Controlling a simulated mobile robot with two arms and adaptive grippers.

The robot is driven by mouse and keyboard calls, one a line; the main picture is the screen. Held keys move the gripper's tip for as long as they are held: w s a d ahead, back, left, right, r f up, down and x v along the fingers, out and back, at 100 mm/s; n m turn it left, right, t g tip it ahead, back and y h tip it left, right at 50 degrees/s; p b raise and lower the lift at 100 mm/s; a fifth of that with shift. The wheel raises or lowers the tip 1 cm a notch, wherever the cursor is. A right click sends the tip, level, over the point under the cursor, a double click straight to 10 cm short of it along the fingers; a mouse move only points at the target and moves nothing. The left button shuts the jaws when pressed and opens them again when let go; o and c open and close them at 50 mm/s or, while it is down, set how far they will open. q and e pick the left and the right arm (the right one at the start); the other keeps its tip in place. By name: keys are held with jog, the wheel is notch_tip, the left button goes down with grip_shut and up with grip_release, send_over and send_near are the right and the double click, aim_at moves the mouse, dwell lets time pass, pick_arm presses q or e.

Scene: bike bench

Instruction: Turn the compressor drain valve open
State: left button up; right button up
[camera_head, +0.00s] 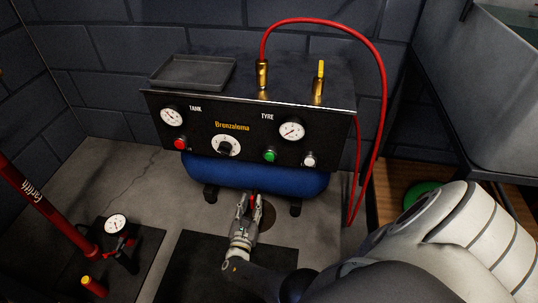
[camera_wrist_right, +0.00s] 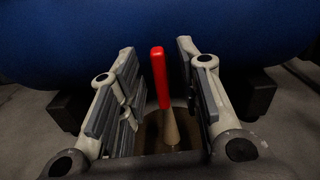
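The compressor has a black control panel (camera_head: 250,128) above a blue tank (camera_head: 255,174). A red lever (camera_wrist_right: 159,77) stands upright in front of the blue tank in the right wrist view; it looks like the drain valve handle. My right gripper (camera_head: 250,200) is low in front of the tank. In the right wrist view its two fingers (camera_wrist_right: 155,88) are apart, one on each side of the red lever, with gaps between. The valve body under the lever is mostly hidden. My left gripper is not in view.
The panel carries gauges, a red button, a green button (camera_head: 270,155) and a dial (camera_head: 226,146). A red hose (camera_head: 384,90) arcs down on the right. A floor pump (camera_head: 40,205) stands at left. A dark mat (camera_head: 195,270) lies in front.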

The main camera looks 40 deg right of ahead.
jog(key=shift+s+r+m+p, duration=0.1)
jog(key=shift+m+p, duration=0.3)
jog(key=shift+m, duration=0.8)
